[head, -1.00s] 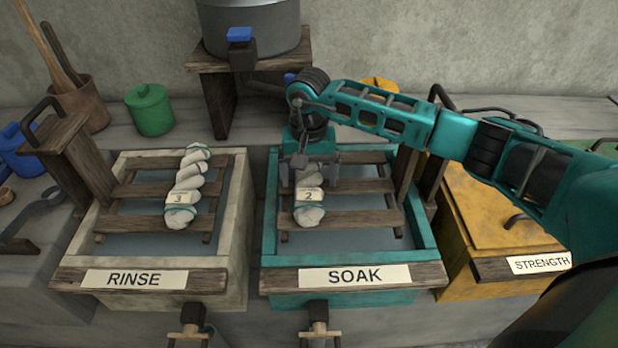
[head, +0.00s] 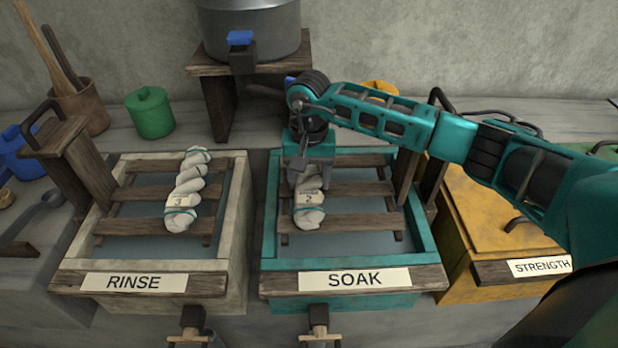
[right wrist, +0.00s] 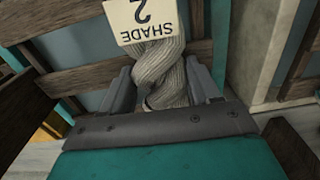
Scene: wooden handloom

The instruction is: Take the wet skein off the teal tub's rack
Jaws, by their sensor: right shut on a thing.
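The skein (head: 309,211) tagged 2 lies on the wooden rack (head: 360,221) of the teal tub (head: 427,240), whose front board reads SOAK. It is pale and twisted, with a teal tie near its front end. My right gripper (head: 306,178) points down over the back part of the skein and hides that part in the head view. In the right wrist view the fingers (right wrist: 165,92) stand on both sides of the grey skein (right wrist: 165,70), shut on it, with the SHADE 2 tag (right wrist: 145,18) just beyond. My left gripper is not in view.
A yellow STRENGTH tub (head: 480,210) stands to the right. A metal pot (head: 250,30) on a wooden stand and a green jar (head: 151,112) are behind.

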